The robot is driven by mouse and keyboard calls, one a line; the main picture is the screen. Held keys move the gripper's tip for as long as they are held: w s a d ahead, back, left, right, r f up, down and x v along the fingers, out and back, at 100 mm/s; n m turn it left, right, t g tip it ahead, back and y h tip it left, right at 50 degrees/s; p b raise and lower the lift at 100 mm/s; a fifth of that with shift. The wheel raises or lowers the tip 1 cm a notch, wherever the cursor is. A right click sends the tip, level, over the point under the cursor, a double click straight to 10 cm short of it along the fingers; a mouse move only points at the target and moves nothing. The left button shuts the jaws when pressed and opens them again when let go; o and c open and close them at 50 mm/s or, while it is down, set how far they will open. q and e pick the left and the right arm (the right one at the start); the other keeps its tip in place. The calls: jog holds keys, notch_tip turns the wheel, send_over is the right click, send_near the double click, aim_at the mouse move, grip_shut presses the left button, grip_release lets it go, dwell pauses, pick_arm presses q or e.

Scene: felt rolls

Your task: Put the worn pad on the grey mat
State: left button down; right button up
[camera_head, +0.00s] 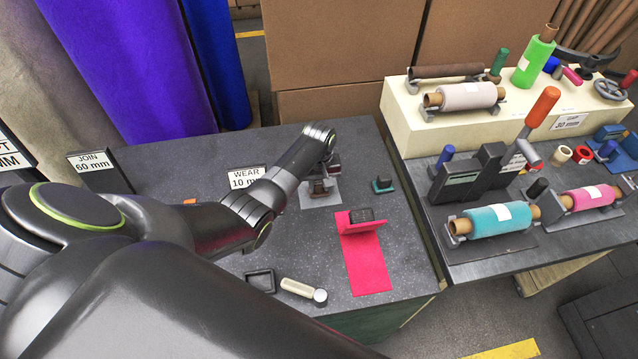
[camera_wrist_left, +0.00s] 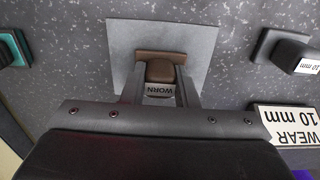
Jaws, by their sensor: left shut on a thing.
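The worn pad (camera_wrist_left: 160,72) is a brown block with a label reading WORN, seen in the left wrist view between the fingers. My left gripper (camera_wrist_left: 162,92) is shut on it. The grey mat (camera_wrist_left: 120,45) is a light grey sheet under and around the pad; it also shows in the head view (camera_head: 307,201). The pad is over the mat, near its middle. I cannot tell whether its base touches the mat. In the head view my left gripper (camera_head: 322,180) partly covers the pad and mat. My right gripper is not in view.
A WEAR 10 mm sign (camera_head: 246,178) stands left of the mat. A teal-based dark block (camera_head: 383,185) lies to the right. A pink felt strip (camera_head: 366,260) with a dark block is in front.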

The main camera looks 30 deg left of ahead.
aim_at(319, 183)
pick_arm(q)
jog(key=shift+f, duration=0.25)
jog(key=c, duration=1.1)
grip_release()
jog(key=shift+o, duration=0.2)
jog(key=shift+r, duration=0.1)
notch_tip(319, 183, up, 17)
jog(key=shift+r, duration=0.2)
